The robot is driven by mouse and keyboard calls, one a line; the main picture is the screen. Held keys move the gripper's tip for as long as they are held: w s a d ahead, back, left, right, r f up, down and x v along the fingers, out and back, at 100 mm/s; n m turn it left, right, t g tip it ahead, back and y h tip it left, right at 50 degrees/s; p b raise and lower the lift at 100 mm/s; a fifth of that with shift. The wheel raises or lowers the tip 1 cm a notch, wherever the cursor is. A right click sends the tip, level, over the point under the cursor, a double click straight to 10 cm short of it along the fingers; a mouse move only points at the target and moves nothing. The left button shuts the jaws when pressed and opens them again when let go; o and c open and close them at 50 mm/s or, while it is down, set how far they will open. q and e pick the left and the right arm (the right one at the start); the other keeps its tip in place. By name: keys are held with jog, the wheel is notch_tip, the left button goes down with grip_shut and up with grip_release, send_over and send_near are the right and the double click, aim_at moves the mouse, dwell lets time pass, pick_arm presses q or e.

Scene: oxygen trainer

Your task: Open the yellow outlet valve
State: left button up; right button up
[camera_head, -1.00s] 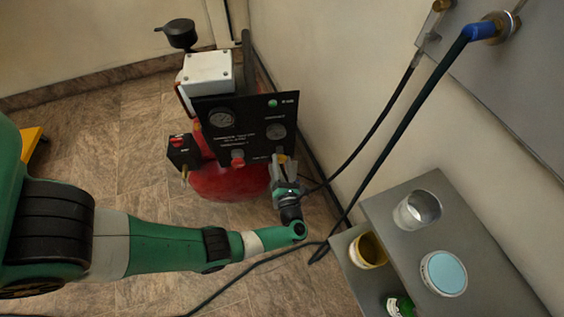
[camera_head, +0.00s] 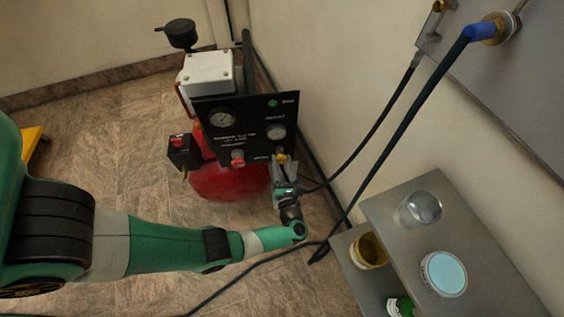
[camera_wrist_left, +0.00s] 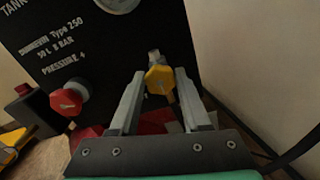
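The yellow outlet valve (camera_wrist_left: 159,79) sits on the lower right of the black panel (camera_wrist_left: 95,40) in the left wrist view. In the head view the valve (camera_head: 281,158) shows as a small yellow spot at the panel's lower right. My left gripper (camera_wrist_left: 157,82) is open, with its two grey fingers on either side of the valve. Whether the fingers touch the valve cannot be told. In the head view the left gripper (camera_head: 283,170) is at the panel's lower edge. My right gripper is not in view.
A red knob (camera_wrist_left: 66,101) is left of the valve on the panel. The red tank (camera_head: 228,182) lies below the panel. A black hose (camera_head: 375,125) runs near the wall. A grey shelf (camera_head: 480,265) with several containers stands at the right.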

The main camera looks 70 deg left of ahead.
pick_arm(q)
jog(key=o, duration=0.4)
jog(key=v, duration=1.1)
jog(key=shift+d, duration=0.3)
